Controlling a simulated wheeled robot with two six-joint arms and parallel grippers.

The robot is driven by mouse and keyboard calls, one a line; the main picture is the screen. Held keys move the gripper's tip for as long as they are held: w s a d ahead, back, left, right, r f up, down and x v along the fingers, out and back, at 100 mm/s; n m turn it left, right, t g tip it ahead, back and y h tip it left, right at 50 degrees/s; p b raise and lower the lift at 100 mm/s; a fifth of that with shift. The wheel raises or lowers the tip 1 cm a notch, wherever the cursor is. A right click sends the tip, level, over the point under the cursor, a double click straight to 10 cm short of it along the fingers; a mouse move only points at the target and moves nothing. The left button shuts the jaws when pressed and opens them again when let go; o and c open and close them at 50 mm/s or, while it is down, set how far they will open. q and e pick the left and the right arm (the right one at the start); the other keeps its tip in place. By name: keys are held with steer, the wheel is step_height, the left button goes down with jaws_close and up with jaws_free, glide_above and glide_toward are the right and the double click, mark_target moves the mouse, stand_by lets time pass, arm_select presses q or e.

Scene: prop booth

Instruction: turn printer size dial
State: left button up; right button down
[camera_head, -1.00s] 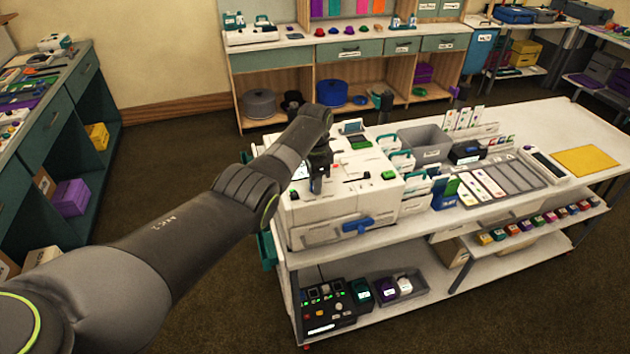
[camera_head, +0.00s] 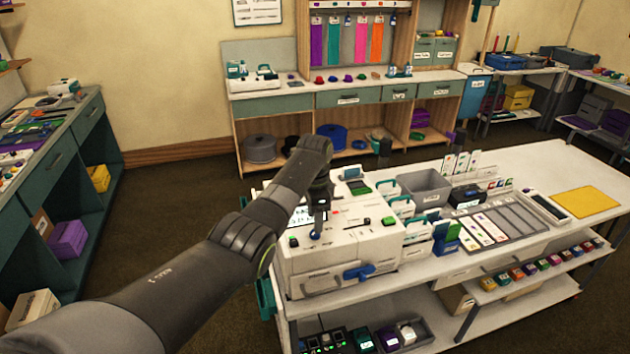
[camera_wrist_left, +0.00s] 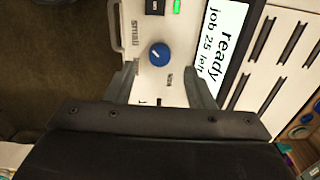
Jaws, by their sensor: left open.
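The white printer (camera_head: 340,245) stands on the near left end of the white table. In the left wrist view its blue round size dial (camera_wrist_left: 159,54) has a light pointer line and sits on a white panel, with "SMALL" lettering to its left. The printer's screen (camera_wrist_left: 220,45) reads "ready" and "job 25 left". My left gripper (camera_wrist_left: 160,85) is open and empty, its two fingers on either side of the panel, with the dial between and just beyond them. In the head view my left gripper (camera_head: 318,225) is over the printer's top, partly hidden by its wrist. My right gripper is not in view.
A blue handle (camera_head: 358,271) is on the printer's front. A grey bin (camera_head: 426,187), card holders and a yellow mat (camera_head: 586,202) share the white table. Below, a shelf holds a black device (camera_head: 325,341). A green-drawered bench (camera_head: 285,104) stands behind.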

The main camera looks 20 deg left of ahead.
arm_select(q)
step_height(320, 180, up, 13)
steer(key=shift+b, duration=0.3)
stand_by(0.5)
